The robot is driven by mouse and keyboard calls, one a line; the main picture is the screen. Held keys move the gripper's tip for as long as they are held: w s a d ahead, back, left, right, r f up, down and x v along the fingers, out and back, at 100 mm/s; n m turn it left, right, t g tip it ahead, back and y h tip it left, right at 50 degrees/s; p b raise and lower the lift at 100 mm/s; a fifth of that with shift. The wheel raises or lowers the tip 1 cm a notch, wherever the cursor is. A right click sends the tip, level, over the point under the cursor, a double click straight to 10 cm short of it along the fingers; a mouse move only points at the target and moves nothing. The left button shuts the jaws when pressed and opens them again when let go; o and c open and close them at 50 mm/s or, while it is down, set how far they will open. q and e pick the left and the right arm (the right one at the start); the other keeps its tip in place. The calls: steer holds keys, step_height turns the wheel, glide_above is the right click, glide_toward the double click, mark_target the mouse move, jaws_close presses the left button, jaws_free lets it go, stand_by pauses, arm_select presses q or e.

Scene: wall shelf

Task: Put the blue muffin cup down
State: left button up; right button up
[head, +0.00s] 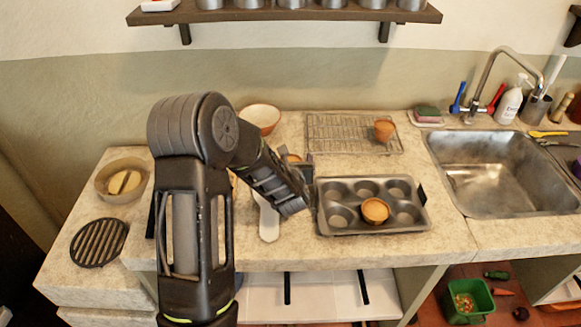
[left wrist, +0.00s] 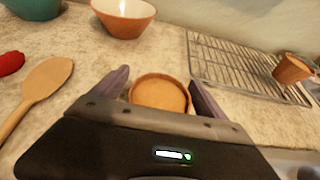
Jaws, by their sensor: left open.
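A round orange-brown muffin cup (left wrist: 160,92) sits on the counter between the two fingers of my left gripper (left wrist: 160,82) in the left wrist view. The fingers are open, one on each side of it; I cannot tell whether they touch it. In the head view my left gripper (head: 300,172) is left of the muffin tin and hides most of this cup (head: 293,158). I see no blue on it. Another cup (head: 375,210) sits in a front hollow of the muffin tin (head: 330,228). A third cup (head: 384,130) is on the wire rack (head: 335,121), and looks tilted in the wrist view (left wrist: 292,68).
An orange bowl (head: 260,117) stands at the back, and a teal bowl (left wrist: 32,8) and wooden spoon (left wrist: 42,88) show in the wrist view. The sink (head: 490,170) is at the right. Counter right of the tin is clear. A shelf (head: 285,14) hangs above.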

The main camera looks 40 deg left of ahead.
mark_target(291, 155)
arm_select(q)
steer(key=shift+c, duration=0.5)
steer(key=c, duration=1.4)
steer(key=shift+r, duration=0.15)
step_height(291, 155, up, 10)
steer(key=shift+f+b, duration=0.1)
steer(key=shift+b, duration=0.4)
